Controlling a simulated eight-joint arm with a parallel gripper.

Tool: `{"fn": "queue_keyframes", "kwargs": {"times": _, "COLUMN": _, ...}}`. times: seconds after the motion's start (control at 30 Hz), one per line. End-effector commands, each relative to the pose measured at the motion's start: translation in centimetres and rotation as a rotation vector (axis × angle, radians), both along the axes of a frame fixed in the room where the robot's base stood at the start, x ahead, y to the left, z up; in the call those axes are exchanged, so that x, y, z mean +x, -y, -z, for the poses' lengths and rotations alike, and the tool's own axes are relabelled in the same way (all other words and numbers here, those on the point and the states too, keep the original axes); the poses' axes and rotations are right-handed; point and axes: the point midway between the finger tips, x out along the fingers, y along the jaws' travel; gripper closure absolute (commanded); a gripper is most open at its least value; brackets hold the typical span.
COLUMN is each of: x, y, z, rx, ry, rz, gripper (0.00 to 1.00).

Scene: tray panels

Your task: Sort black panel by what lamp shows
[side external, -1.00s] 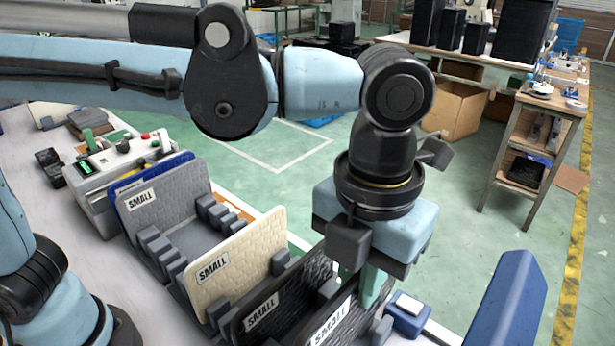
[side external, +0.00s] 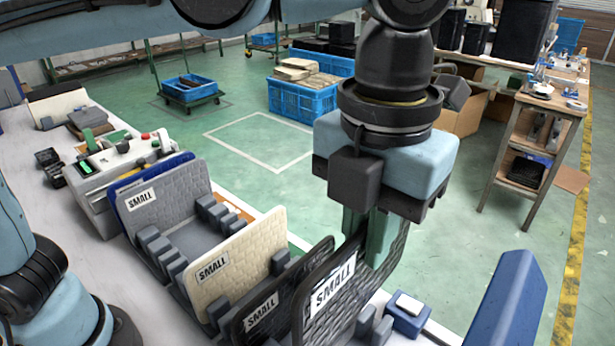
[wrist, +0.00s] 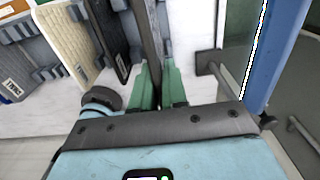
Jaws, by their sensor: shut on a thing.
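My gripper (side external: 372,248) is shut on a black textured panel (side external: 345,308) with a white SMALL label. The panel stands upright between the green fingers, raised above its neighbour, its lower edge out of frame. In the wrist view the panel (wrist: 149,28) is a dark strip between the fingers (wrist: 159,68). Another black SMALL panel (side external: 282,306) stands in the grey rack (side external: 190,238), left of the held one. A control box (side external: 100,190) at left has a small green-lit display (side external: 85,167); I cannot tell whether this is the lamp.
A cream SMALL panel (side external: 245,255), a grey one (side external: 175,195) and a blue one (side external: 125,187) stand further left in the rack. A small blue box with a white top (side external: 408,310) lies right of the held panel. A blue upright (side external: 510,300) stands at the right.

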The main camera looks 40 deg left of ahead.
Motion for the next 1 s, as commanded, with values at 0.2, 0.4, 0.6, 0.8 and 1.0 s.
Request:
{"fn": "queue_keyframes", "kwargs": {"times": 0.2, "x": 0.0, "y": 0.0, "z": 0.0, "rx": 0.0, "ry": 0.0, "rz": -0.003, "gripper": 1.0}}
{"fn": "queue_keyframes", "kwargs": {"times": 0.4, "x": 0.9, "y": -1.8, "z": -0.2, "rx": 0.0, "ry": 0.0, "rz": -0.158, "gripper": 1.0}}
{"fn": "queue_keyframes", "kwargs": {"times": 0.6, "x": 2.6, "y": -6.4, "z": -0.5, "rx": 0.0, "ry": 0.0, "rz": -0.585, "gripper": 1.0}}
{"fn": "queue_keyframes", "kwargs": {"times": 0.8, "x": 3.6, "y": -11.5, "z": -0.8, "rx": 0.0, "ry": 0.0, "rz": -1.06, "gripper": 1.0}}
{"fn": "queue_keyframes", "kwargs": {"times": 1.0, "x": 3.9, "y": -16.5, "z": -0.8, "rx": 0.0, "ry": 0.0, "rz": -1.55, "gripper": 1.0}}
